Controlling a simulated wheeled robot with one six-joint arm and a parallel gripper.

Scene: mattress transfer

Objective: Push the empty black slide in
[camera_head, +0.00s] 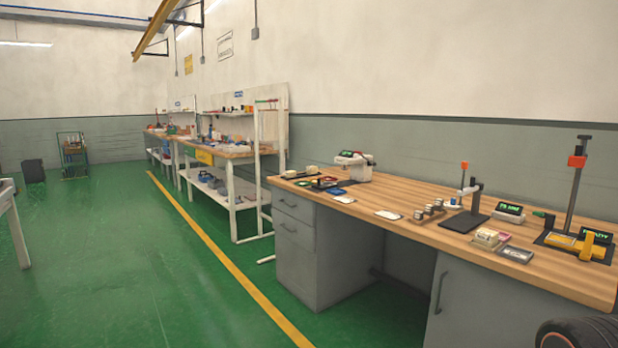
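I cannot make out a black slide with certainty from this distance. Dark candidates lie on the wooden bench (392,213): a black base plate (463,222) with an upright grey stand, and a dark plate under a yellow device (562,240) at the right end. Small dark trays with coloured parts (322,184) lie toward the bench's left end. Whether any of these is empty or slides is too small to tell. My gripper is not in view.
Grey drawers (296,240) and a grey cabinet (480,305) stand under the bench. Further benches with shelves (228,152) line the wall at left. A small trolley (74,158) stands far back.

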